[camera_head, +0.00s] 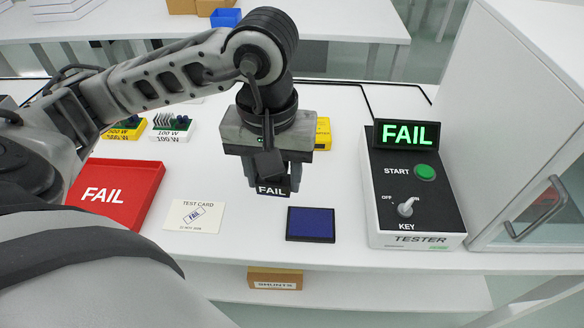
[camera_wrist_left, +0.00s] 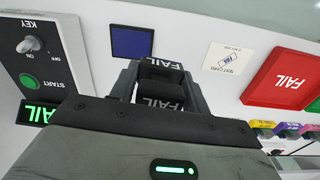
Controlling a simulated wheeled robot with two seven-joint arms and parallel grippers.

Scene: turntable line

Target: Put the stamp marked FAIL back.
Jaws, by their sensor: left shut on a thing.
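My left gripper (camera_head: 270,182) is shut on the black stamp marked FAIL (camera_head: 271,190) and holds it over the white table, to the upper left of the blue ink pad (camera_head: 311,224). In the left wrist view the FAIL stamp (camera_wrist_left: 161,95) sits between the fingers of my left gripper (camera_wrist_left: 160,80), near the ink pad (camera_wrist_left: 132,42). A test card (camera_head: 195,216) on the table bears a blue FAIL print. The stamp's stand is not clearly visible. My right gripper is not in view.
A red FAIL tray (camera_head: 118,187) lies at left. The tester (camera_head: 414,195) with a lit FAIL display (camera_head: 406,135) stands at right, beside a white cabinet (camera_head: 530,120). Yellow and white resistor blocks (camera_head: 172,127) and a yellow object (camera_head: 323,133) are behind the arm.

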